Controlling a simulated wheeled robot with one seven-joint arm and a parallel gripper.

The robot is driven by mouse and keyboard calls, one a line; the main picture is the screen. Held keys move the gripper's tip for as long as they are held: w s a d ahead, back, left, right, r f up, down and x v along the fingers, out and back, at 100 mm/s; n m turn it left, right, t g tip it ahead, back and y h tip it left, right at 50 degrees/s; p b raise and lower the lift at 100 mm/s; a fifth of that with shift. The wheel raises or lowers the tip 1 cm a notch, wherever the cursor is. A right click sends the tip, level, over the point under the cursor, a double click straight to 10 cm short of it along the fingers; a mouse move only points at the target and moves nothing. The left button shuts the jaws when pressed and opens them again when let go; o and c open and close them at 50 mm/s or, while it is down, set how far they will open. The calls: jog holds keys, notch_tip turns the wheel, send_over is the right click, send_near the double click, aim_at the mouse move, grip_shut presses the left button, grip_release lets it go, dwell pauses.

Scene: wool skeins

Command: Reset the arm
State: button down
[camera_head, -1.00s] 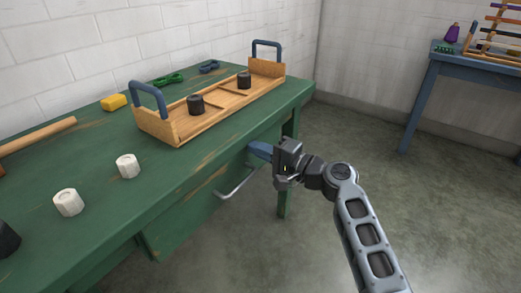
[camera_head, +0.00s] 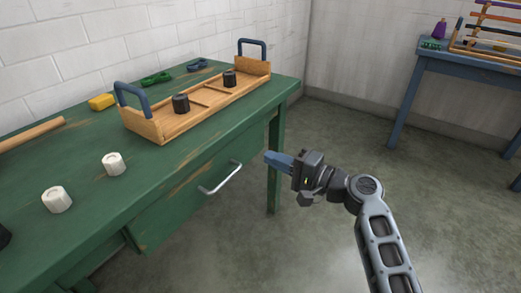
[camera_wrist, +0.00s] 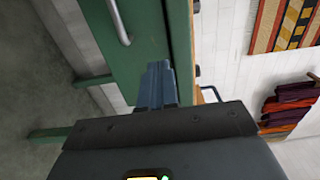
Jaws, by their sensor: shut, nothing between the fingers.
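My gripper (camera_head: 272,157) is shut and empty, with its blue fingers together. In the head view it hangs in the air off the right front of the green workbench (camera_head: 85,163), to the right of the drawer handle (camera_head: 220,177). In the wrist view the blue fingers (camera_wrist: 158,70) point toward the green bench front, and the drawer handle (camera_wrist: 120,22) shows to their left. I cannot tell how far the fingertips are from the bench.
On the bench stands a wooden tray (camera_head: 150,127) with blue handles and two black skeins (camera_head: 181,104) (camera_head: 229,78). Two white skeins (camera_head: 113,164) (camera_head: 57,200) stand nearer. A yellow block (camera_head: 101,102) lies behind. A blue table (camera_head: 475,71) is at right. The floor between is clear.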

jog(key=s+d+f+m+t+h, duration=0.1)
jog(key=s+d+f+h, duration=0.3)
jog(key=s+f, duration=0.45)
jog(key=s+d+f+h, duration=0.3)
jog(key=s+f, duration=0.4)
jog(key=s, duration=0.2)
jog(key=s+d+r+n+t+h, duration=0.1)
jog(key=s+d+h, duration=0.2)
jog(key=s, duration=0.7)
jog(key=s+d+n+h, duration=0.1)
jog(key=s+d+h, duration=0.25)
jog(key=s, duration=0.65)
jog(key=s+d+r+n+t+h, duration=0.15)
jog(key=s+r+n, duration=0.45)
jog(key=s+r, duration=0.9)
notch_tip(320, 180, up, 25)
jog(key=w+p, duration=0.1)
jog(key=p, duration=2.3)
jog(key=shift+d+f+t, duration=0.2)
jog(key=shift+d+t, duration=0.15)
jog(key=shift+f, duration=0.1)
